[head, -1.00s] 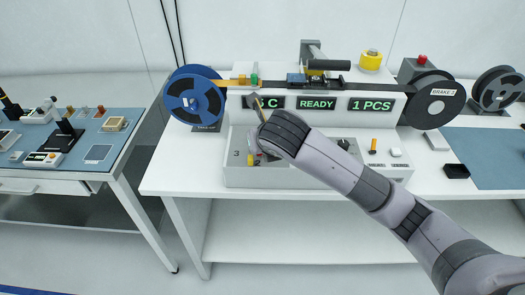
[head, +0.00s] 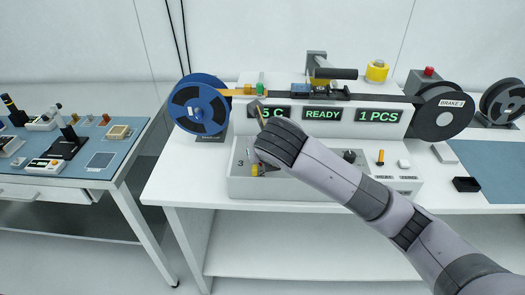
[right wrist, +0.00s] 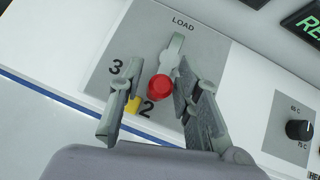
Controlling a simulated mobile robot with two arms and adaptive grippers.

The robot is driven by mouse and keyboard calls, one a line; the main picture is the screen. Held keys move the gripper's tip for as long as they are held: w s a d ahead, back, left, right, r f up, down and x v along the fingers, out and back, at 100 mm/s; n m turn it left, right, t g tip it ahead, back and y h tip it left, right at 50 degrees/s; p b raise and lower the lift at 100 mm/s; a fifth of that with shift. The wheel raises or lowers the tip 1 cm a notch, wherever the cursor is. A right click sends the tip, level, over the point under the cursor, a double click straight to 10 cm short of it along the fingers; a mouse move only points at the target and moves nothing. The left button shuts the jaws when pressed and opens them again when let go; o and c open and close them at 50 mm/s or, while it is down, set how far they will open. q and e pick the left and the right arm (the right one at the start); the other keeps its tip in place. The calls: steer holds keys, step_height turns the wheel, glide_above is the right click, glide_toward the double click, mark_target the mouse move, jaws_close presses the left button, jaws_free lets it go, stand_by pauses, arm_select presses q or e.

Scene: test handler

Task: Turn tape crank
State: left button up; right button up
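The tape crank is on the grey front panel of the test handler, under LOAD, with marks 3 and 2 beside it. In the right wrist view its round red knob (right wrist: 160,88) lies between the fingers of my right gripper (right wrist: 158,76). The fingers are apart, with gaps showing beside the knob. A grey bar (right wrist: 176,50) points up toward LOAD, and a yellow piece (right wrist: 132,106) sits between 3 and 2. In the head view my right gripper (head: 254,138) is at the panel's left part and hides the knob. My left gripper is not in view.
A blue reel (head: 182,102) stands left, a dark reel (head: 445,118) right, with tape between. The displays read 5 C, READY and 1 PCS. A black dial (right wrist: 299,129) is right of the crank. A blue-topped table (head: 130,133) stands left.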

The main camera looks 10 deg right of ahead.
steer(key=shift+o, duration=0.6)
steer(key=shift+s+r, duration=0.1)
steer(key=v, duration=1.1)
steer(key=shift+s+r, duration=0.25)
